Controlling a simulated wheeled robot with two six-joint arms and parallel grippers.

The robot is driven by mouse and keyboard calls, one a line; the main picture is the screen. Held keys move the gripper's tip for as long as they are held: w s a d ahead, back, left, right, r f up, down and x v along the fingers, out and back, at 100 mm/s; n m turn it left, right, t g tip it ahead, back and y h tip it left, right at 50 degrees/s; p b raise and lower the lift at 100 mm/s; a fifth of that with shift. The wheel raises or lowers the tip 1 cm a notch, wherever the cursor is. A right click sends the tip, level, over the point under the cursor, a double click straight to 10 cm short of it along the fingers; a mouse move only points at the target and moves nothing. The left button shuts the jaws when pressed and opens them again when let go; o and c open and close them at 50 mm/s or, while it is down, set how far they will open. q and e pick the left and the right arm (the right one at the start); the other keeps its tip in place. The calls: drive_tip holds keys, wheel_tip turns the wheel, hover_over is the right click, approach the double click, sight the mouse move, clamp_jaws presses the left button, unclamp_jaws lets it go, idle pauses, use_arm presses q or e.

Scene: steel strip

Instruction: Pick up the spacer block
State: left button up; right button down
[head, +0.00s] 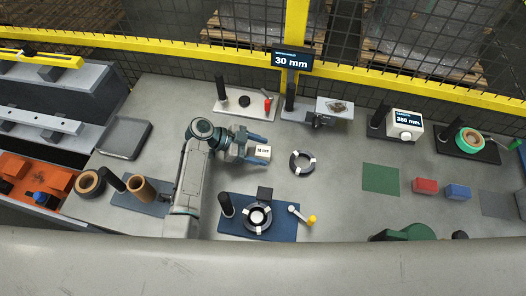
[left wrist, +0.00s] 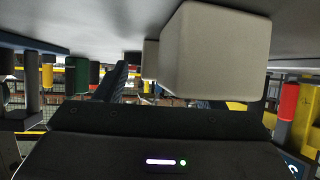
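The spacer block, a small pale block marked "30 mm" (head: 263,152), sits at the middle of the grey bench in the head view. My left gripper (head: 260,149) reaches it from the left, with its blue fingers on either side of the block. The fingers look spread, with a gap on the far side; contact on the near side is unclear. In the left wrist view a large pale block (left wrist: 215,55) fills the upper middle, right of one dark finger (left wrist: 121,80). The other finger is hidden there. My right gripper is out of view.
A dark ring with pale marks (head: 302,162) lies just right of the block. A blue mat (head: 285,229) with a ring fixture is in front. A pale tray (head: 231,110) with small parts is behind. A green mat (head: 381,178) and red block (head: 425,185) are farther right.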

sight(258, 151)
use_arm(q)
drive_tip(key=c, duration=1)
drive_tip(key=shift+r, duration=0.15)
drive_tip(key=shift+r, duration=0.2)
wheel_tip(258, 151, up, 9)
drive_tip(key=b, duration=0.4)
drive_tip(key=shift+f, duration=0.2)
drive_tip(key=shift+r, duration=0.4)
